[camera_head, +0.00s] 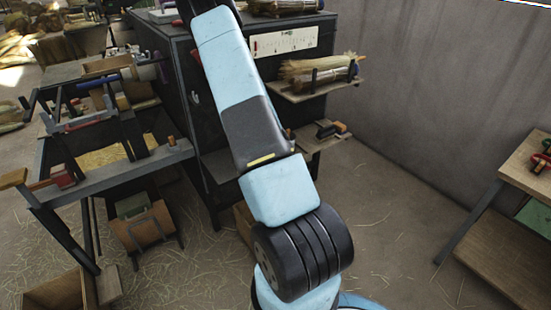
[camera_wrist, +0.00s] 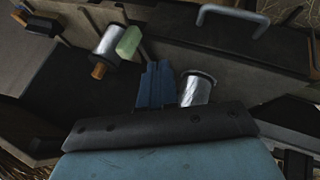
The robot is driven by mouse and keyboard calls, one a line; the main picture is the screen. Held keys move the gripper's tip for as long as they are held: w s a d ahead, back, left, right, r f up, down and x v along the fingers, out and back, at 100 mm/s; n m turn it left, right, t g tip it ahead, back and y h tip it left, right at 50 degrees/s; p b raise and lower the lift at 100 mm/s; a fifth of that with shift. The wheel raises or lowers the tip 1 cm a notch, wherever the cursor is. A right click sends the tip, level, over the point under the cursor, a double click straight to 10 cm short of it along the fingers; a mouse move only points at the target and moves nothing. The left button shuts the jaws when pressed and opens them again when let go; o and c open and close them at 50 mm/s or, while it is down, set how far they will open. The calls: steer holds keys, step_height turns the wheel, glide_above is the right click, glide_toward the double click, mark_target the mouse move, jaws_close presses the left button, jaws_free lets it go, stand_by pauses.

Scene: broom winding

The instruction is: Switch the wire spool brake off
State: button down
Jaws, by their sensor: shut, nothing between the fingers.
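In the wrist view, a silver wire spool (camera_wrist: 108,42) with an orange-brown end lies at upper left, beside a pale green block-like part (camera_wrist: 129,41). A second silver spool (camera_wrist: 197,89) stands just right of my gripper. My gripper (camera_wrist: 154,68) shows as narrow blue fingers, shut and empty, pointing into the space between the two spools. Its tips are close to the green part; I cannot tell if they touch it. I cannot tell for certain which part is the brake. In the head view, my gripper is out of frame and I cannot make out the spools.
A grey handle (camera_wrist: 233,17) shows at the top of the wrist view. In the head view, a dark cabinet (camera_head: 178,110) stands behind my arm, with a shelf (camera_head: 300,92) holding a broom head. A workbench (camera_head: 125,170) is at left, another (camera_head: 525,165) at right. Straw-strewn floor lies between.

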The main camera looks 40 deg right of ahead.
steer(key=shift+v, duration=2.05)
